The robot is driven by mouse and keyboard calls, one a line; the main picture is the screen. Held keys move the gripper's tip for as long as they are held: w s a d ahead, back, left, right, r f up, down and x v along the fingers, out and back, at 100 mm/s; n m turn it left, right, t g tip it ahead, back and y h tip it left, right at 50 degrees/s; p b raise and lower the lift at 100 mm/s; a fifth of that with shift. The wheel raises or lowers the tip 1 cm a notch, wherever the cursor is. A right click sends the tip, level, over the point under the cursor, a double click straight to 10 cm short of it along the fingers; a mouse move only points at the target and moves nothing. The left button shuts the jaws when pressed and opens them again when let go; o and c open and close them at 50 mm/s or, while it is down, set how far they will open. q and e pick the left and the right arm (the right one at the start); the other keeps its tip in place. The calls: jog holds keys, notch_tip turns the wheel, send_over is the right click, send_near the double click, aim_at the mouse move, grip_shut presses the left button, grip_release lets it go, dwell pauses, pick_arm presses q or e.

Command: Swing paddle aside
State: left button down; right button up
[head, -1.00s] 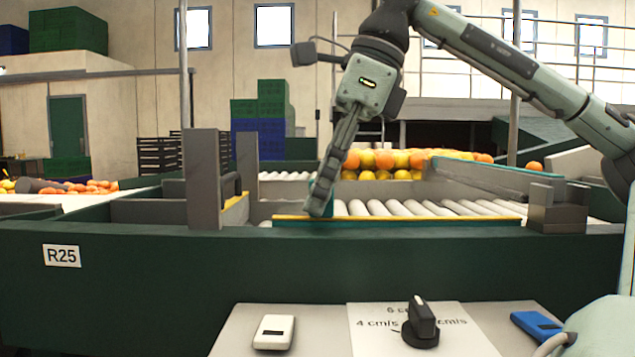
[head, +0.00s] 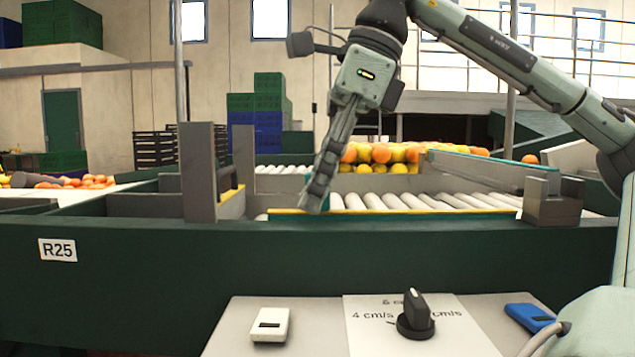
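A long grey board with a teal top edge (head: 490,168) slants across the right part of the roller bed and looks like the paddle, though I cannot be sure. Its near end lies by a grey post block (head: 553,200). My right gripper (head: 314,205) hangs down, tilted, at the left end of the white rollers. Its fingertips are by the yellow-topped front rail (head: 400,211), well left of the board. The fingers show nearly edge-on as one dark strip, so their opening is hidden. I cannot tell whether they touch the rail. My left gripper is out of view.
Oranges and yellow fruit (head: 385,155) are piled behind the white rollers (head: 410,201). Grey upright posts (head: 198,172) stand left of my gripper. In front are a green beam (head: 150,270) and a panel with a black knob (head: 415,318), a white device (head: 270,325) and a blue device (head: 530,318).

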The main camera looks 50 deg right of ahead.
jog(key=v, duration=1.2)
dwell(0.3)
